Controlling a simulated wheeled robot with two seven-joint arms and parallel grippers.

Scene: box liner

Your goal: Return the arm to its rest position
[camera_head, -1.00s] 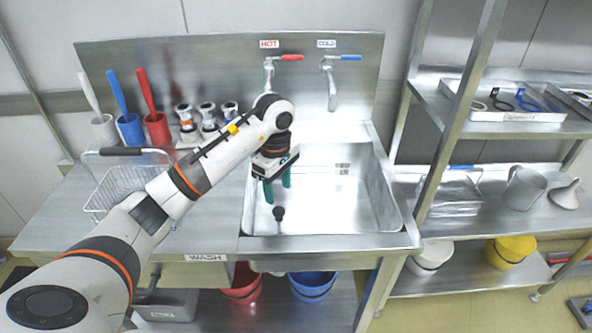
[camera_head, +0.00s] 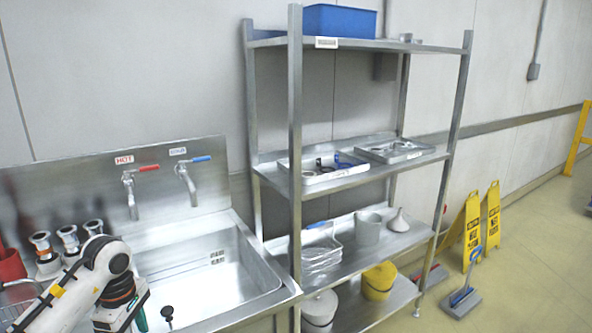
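My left arm (camera_head: 75,295) comes in at the lower left corner, white with orange and black bands. Its elbow-like bend is near the left side of the sink. My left gripper (camera_head: 138,318) hangs by the sink's left edge. A green fingertip shows, and the rest is cut off by the bottom of the picture, so its opening does not show. My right gripper is not in view. The sink (camera_head: 262,268) is steel, with a dark round-topped knob (camera_head: 167,313) just right of the gripper.
Red (camera_head: 148,168) and blue (camera_head: 201,159) tap levers are behind the sink. A steel shelf unit (camera_head: 296,130) stands to its right, holding a blue bin (camera_head: 340,21), trays and a jug (camera_head: 368,228). Open floor lies lower right.

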